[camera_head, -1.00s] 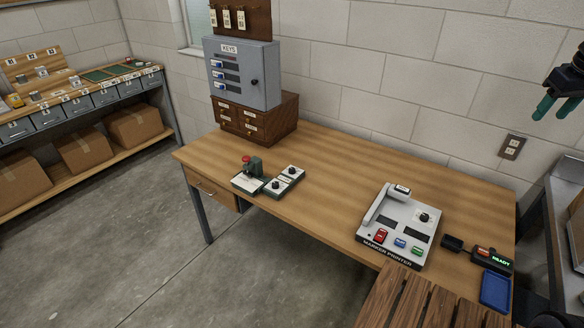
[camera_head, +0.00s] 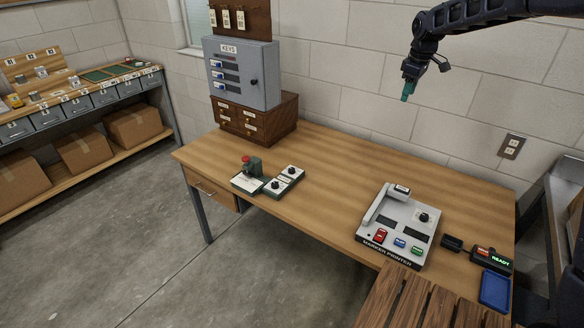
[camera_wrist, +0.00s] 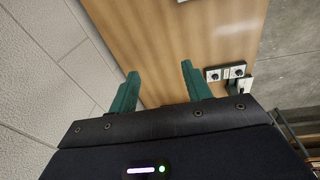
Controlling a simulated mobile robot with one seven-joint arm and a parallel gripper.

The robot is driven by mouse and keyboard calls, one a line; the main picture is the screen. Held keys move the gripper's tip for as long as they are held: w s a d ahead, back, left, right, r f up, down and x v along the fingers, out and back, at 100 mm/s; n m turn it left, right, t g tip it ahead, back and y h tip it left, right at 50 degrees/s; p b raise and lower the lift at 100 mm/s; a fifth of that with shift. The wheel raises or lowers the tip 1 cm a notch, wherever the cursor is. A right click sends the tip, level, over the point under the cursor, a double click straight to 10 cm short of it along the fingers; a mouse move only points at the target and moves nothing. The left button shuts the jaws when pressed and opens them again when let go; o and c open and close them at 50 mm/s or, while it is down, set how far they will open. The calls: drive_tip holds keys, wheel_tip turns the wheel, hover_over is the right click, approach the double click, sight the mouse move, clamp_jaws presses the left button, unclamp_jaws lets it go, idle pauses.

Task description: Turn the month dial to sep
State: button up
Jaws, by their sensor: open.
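Two small dial units with black knobs stand side by side on the wooden desk, the nearer dial (camera_head: 276,184) beside a green stamp device and the farther dial (camera_head: 291,171) just right of it. Their labels are too small to read, so I cannot tell which is the month dial. Both also show in the wrist view, at the right, as one pale block with two knobs (camera_wrist: 226,73). My gripper (camera_head: 407,93) is open and empty, high above the back of the desk, right of the dials and apart from them. Its green fingers (camera_wrist: 160,70) point over the desk top.
A green stamp device with a red knob (camera_head: 251,168) stands left of the dials. The marker printer (camera_head: 400,226), with its own black knob, is on the desk's right. A key cabinet (camera_head: 243,75) stands on wooden drawers at the back left. The desk's middle is clear.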

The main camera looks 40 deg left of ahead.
drive_tip(key=s+a+f+n, duration=0.25)
drive_tip(key=a+f, duration=0.35)
drive_tip(key=a, duration=0.5)
drive_tip(key=n+g+h, duration=0.1)
drive_tip(key=n, duration=0.6)
hover_over(292, 169)
wheel_tip(292, 169, down, 22)
wheel_tip(292, 169, down, 10)
drive_tip(key=shift+r, duration=0.1)
drive_tip(key=c, duration=1)
